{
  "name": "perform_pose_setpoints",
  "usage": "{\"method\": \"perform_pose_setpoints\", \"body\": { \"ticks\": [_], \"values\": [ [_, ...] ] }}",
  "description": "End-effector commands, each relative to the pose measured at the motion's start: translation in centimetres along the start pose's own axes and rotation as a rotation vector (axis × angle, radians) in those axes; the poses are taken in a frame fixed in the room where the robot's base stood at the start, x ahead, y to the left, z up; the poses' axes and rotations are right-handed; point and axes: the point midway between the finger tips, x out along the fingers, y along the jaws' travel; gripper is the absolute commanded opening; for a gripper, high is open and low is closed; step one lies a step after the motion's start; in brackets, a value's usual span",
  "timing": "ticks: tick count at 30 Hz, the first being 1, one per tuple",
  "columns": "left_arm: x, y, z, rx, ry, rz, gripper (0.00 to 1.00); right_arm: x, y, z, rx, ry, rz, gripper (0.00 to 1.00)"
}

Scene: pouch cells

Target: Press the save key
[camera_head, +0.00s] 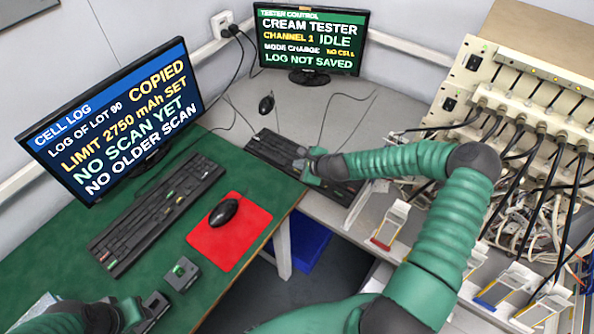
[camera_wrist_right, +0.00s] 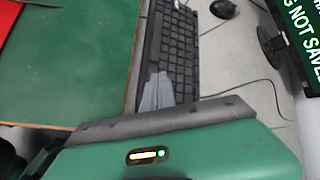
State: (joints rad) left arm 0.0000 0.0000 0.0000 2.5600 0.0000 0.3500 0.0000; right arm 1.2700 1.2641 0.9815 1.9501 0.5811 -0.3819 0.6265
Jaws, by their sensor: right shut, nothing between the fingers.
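The cream tester's keyboard (camera_head: 272,148) lies on the pale bench below the tester monitor (camera_head: 312,42), which reads "LOG NOT SAVED". My right gripper (camera_head: 306,168) is shut and empty at this keyboard and hides some of its keys. In the right wrist view its grey fingertips (camera_wrist_right: 157,92) show over the near end of the keyboard (camera_wrist_right: 172,50); I cannot tell whether they touch a key. No save key label is readable. My left gripper (camera_head: 140,314) is low at the left over the green desk, and its jaw opening is unclear.
Tester racks with dense cables (camera_head: 520,130) and cell holders (camera_head: 392,222) stand at the right.

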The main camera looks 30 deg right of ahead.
Motion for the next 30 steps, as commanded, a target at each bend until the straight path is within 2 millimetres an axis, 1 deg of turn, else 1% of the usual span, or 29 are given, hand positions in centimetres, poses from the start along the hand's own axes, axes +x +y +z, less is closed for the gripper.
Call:
{"method": "perform_pose_setpoints", "body": {
  "ticks": [6, 30],
  "values": [
    [0.46, 0.0, 0.11, 0.0, 0.0, 0.0, 0.36, 0.44, 0.44, -0.31, -0.001, 0.0, 0.0, 0.0],
    [0.8, 0.0, 0.19, 0.0, 0.0, 0.0, 0.36, 0.81, 0.73, -0.6, 0.0, 0.0, 0.0, 0.0]
  ]
}}
